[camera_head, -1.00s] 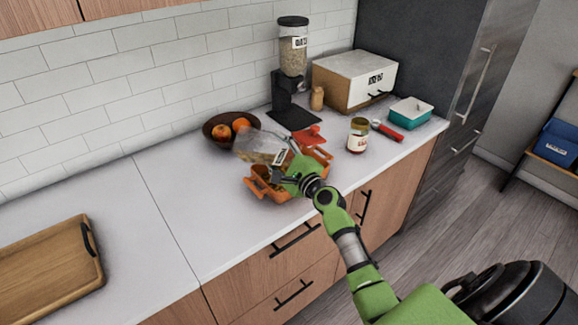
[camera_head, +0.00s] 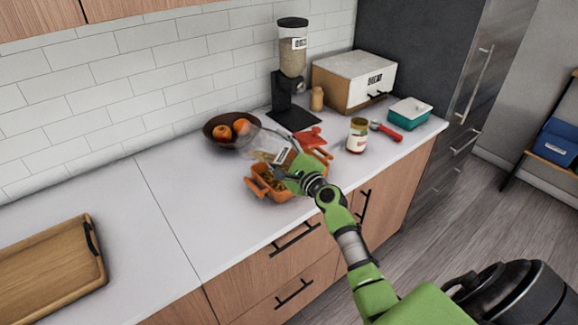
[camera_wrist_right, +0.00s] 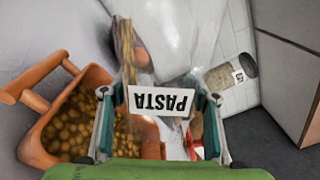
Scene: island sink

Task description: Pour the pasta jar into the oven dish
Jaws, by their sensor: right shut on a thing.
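The clear pasta jar (camera_head: 258,138) is tipped over the orange oven dish (camera_head: 256,188), its body mostly see-through. My right gripper (camera_head: 288,168) is shut on it. In the right wrist view, my right gripper's fingers (camera_wrist_right: 158,108) sit either side of the jar's PASTA label (camera_wrist_right: 160,101), which appears upside down. A brownish streak of pasta (camera_wrist_right: 125,48) shows along the jar's left side. The oven dish (camera_wrist_right: 35,150) is at left there, with many yellow-brown pieces inside. The gripper and jar hide part of the dish. My left gripper is out of view.
A fruit bowl (camera_head: 212,138) stands behind the jar. A red-orange item (camera_head: 308,138) lies behind the dish. A labelled sauce jar (camera_head: 357,135), red-handled tool (camera_head: 386,131), teal container (camera_head: 409,119) and dispenser (camera_head: 292,70) stand right. Counter left of the dish is clear up to the wooden board (camera_head: 45,265).

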